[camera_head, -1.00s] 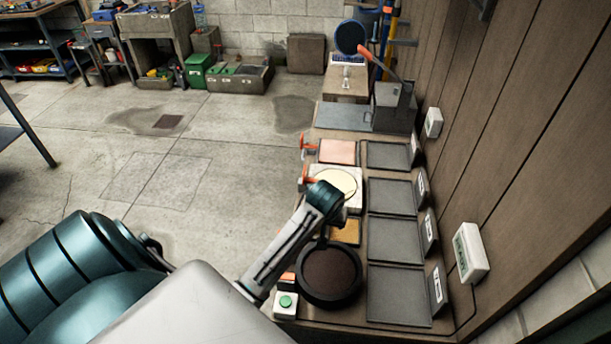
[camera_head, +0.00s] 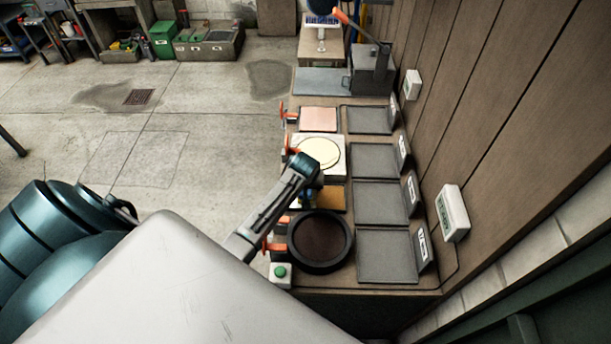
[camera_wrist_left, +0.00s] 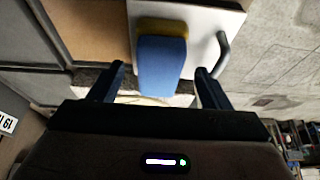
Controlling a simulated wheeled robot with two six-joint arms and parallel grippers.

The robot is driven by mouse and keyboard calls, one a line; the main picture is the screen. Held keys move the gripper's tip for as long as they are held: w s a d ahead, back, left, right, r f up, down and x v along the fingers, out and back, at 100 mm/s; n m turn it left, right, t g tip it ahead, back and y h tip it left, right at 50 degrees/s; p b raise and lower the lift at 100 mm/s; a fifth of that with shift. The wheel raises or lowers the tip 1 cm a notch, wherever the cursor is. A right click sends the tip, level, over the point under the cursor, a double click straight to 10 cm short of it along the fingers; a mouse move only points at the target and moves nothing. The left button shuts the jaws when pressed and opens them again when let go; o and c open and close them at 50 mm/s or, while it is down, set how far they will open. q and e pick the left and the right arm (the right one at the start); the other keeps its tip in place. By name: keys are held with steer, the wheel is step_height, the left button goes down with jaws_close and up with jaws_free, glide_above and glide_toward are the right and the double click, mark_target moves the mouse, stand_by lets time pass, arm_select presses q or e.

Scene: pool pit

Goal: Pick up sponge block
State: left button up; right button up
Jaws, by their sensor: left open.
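The sponge block (camera_wrist_left: 162,62) shows in the left wrist view as a blue block with a dark yellow end. It lies between the two fingers of my left gripper (camera_wrist_left: 158,87), which is open with room on both sides. I cannot tell whether the block touches a finger. In the head view my left gripper (camera_head: 308,194) points down over the bench, by the orange-brown plate (camera_head: 333,198). Something blue shows under its wrist there, too small to tell apart from the gripper. My right gripper is in neither view.
A round dark pan (camera_head: 320,241) stands just in front of the gripper. A white plate with a cream disc (camera_head: 319,152) lies behind it. Several grey trays (camera_head: 384,255) line the wall side. A green button box (camera_head: 281,273) sits at the front.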

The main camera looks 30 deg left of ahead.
arm_select(q)
steer(key=shift+x, duration=0.75)
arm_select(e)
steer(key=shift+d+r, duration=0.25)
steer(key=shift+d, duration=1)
